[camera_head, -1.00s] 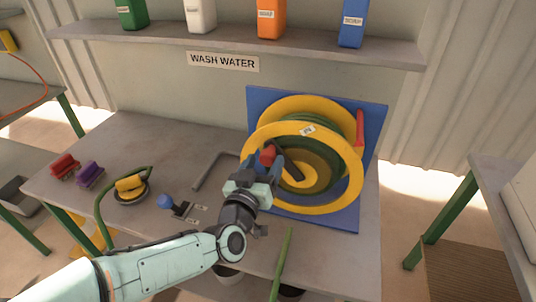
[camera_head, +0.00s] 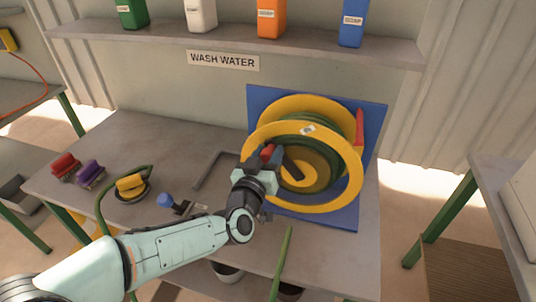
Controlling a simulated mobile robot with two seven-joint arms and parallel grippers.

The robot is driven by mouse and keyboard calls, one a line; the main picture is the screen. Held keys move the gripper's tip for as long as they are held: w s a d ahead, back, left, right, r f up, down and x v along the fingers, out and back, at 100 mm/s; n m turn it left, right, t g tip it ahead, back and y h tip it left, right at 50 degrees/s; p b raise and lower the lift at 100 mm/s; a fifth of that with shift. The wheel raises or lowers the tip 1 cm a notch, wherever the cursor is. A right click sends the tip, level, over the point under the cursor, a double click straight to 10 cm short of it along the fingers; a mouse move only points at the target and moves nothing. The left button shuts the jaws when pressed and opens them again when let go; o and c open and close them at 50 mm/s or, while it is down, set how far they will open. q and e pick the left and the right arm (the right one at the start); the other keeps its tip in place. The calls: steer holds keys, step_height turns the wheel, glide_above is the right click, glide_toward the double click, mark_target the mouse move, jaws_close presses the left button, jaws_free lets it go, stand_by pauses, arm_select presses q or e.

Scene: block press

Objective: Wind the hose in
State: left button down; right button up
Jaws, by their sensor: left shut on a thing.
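A yellow hose reel (camera_head: 345,192) stands on a blue backing plate (camera_head: 374,120) at the right of the table. Green hose (camera_head: 322,172) is wound between its rims. A length of green hose (camera_head: 282,262) hangs over the table's front edge. My left gripper (camera_head: 265,160) is at the left side of the reel's front, shut on the red crank handle (camera_head: 267,152). The dark crank arm (camera_head: 292,165) runs from there toward the hub. The gripper partly hides the handle and the reel's left rim. My right gripper is not in view.
A shelf (camera_head: 230,48) with several bottles is above.

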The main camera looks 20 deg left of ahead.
arm_select(q)
steer(key=shift+d+r+m+p, duration=0.65)
steer(key=shift+d+m+p, duration=0.15)
steer(key=shift+p, duration=0.35)
steer(key=shift+d+r+m+p, duration=0.3)
steer(key=shift+d+m+p, duration=0.2)
steer(key=shift+m+p, duration=0.15)
steer(key=shift+d+r+m+p, duration=0.25)
steer(key=shift+d+m+p, duration=0.25)
steer(key=shift+m+p, duration=0.1)
steer(key=shift+s+d+r+m+p, duration=0.1)
steer(key=shift+d+r+m+p, duration=0.1)
steer(key=shift+d+m+p, duration=1.3)
steer(key=shift+d+m, duration=0.4)
steer(key=shift+m, duration=0.05)
steer(key=shift+s+f, duration=0.1)
steer(key=c, duration=0.7)
jaws_free()
steer(key=shift+o, duration=0.2)
steer(key=shift+s, duration=0.1)
